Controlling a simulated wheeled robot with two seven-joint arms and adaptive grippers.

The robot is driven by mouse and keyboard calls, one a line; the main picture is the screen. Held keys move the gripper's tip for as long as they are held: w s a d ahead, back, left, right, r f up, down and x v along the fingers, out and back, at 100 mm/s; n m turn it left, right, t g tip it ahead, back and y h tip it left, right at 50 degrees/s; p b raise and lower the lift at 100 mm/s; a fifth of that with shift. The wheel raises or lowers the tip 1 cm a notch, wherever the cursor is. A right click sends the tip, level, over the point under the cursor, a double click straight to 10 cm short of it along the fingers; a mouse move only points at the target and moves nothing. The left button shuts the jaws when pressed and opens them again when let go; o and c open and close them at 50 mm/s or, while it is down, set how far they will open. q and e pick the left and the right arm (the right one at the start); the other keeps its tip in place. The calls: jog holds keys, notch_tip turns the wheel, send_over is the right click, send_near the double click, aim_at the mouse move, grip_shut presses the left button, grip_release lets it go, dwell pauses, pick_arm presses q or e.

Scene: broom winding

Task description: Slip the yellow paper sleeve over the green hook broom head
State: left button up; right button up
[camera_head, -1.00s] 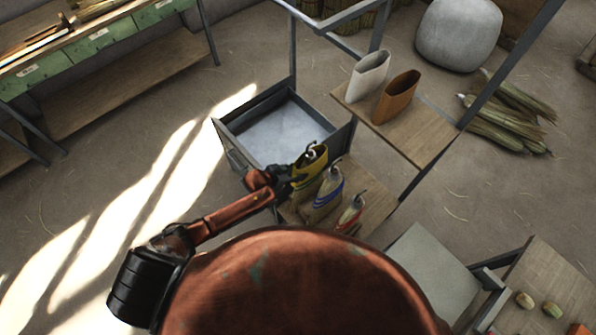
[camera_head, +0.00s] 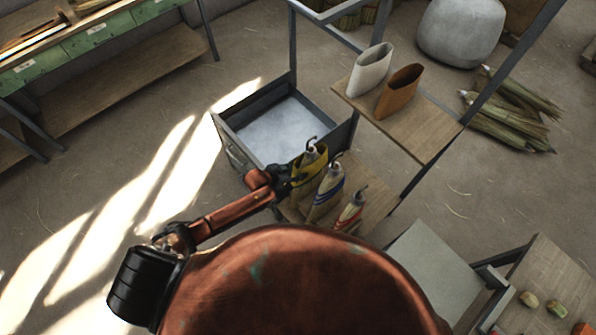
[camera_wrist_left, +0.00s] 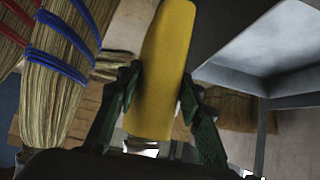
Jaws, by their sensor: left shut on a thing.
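My left gripper (camera_head: 288,180) is shut on the yellow paper sleeve (camera_head: 303,179) at the shelf's back left. A pale broom-head neck with a dark hook (camera_head: 311,147) sticks up out of the sleeve's open top; the hook's colour is too dark to tell. The sleeve appears to be around this broom head, whose lower part is hidden. In the left wrist view the sleeve (camera_wrist_left: 167,70) stands between the two fingers (camera_wrist_left: 158,100), which press its sides. My right gripper is not in view.
Beside the sleeve stand a blue-banded broom head (camera_head: 326,192) and a red-banded one (camera_head: 350,214), close together. An open grey drawer (camera_head: 225,128) lies behind. A white sleeve (camera_head: 369,70) and an orange-brown sleeve (camera_head: 399,92) stand on a raised board (camera_head: 433,137).

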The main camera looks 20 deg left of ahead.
pick_arm(q)
jog(key=shift+f, duration=0.1)
jog(key=shift+f+b, duration=4)
jog(key=shift+f, duration=1.3)
jog(key=shift+f+b, duration=0.6)
jog(key=shift+f, duration=0.2)
jog(key=o, duration=0.9)
jog(key=shift+o, duration=0.2)
jog(key=v, duration=1.2)
